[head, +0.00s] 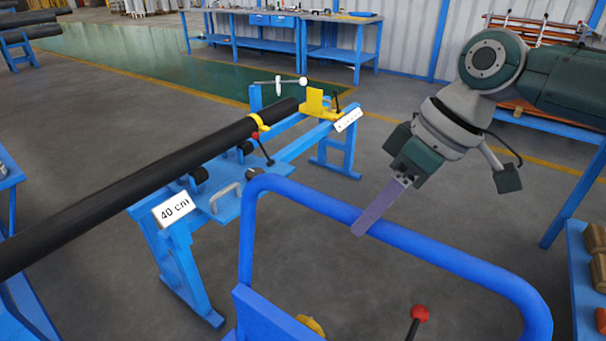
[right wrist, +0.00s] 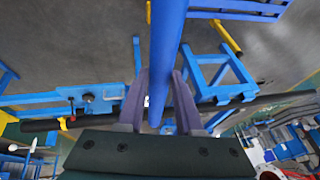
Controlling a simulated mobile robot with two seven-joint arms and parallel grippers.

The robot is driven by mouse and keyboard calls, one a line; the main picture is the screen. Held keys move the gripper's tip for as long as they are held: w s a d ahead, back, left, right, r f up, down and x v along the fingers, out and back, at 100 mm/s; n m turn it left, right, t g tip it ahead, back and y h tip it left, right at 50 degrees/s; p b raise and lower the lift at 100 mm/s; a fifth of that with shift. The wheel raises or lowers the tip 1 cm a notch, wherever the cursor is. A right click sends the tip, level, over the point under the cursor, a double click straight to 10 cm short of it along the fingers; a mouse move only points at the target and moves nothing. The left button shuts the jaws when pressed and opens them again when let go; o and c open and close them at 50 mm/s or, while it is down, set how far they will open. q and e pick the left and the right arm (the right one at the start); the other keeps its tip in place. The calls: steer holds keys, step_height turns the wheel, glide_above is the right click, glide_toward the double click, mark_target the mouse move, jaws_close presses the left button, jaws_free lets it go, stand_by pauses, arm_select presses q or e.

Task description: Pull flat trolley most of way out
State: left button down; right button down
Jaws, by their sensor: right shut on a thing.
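The flat trolley shows in the head view as a blue tubular handle (head: 440,254) with a blue panel (head: 265,318) below it at the bottom. My right gripper (head: 362,232) comes down from the upper right and is shut on the trolley's handle bar. In the right wrist view the blue bar (right wrist: 166,50) runs between the two purple fingers (right wrist: 158,98). Most of the trolley's deck is below the head view. My left gripper does not show in the head view.
A blue stand (head: 185,262) with a long black pipe (head: 140,192) and a "40 cm" sign (head: 174,210) stands left of the handle. A blue shelf with brown blocks (head: 596,238) is at the right edge. A workbench (head: 290,38) stands far back.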

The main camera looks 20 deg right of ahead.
steer(key=shift+w+d, duration=0.4)
steer(key=shift+d, duration=0.1)
steer(key=c, duration=0.6)
jaws_free()
steer(key=v, duration=1)
steer(key=shift+p, duration=0.3)
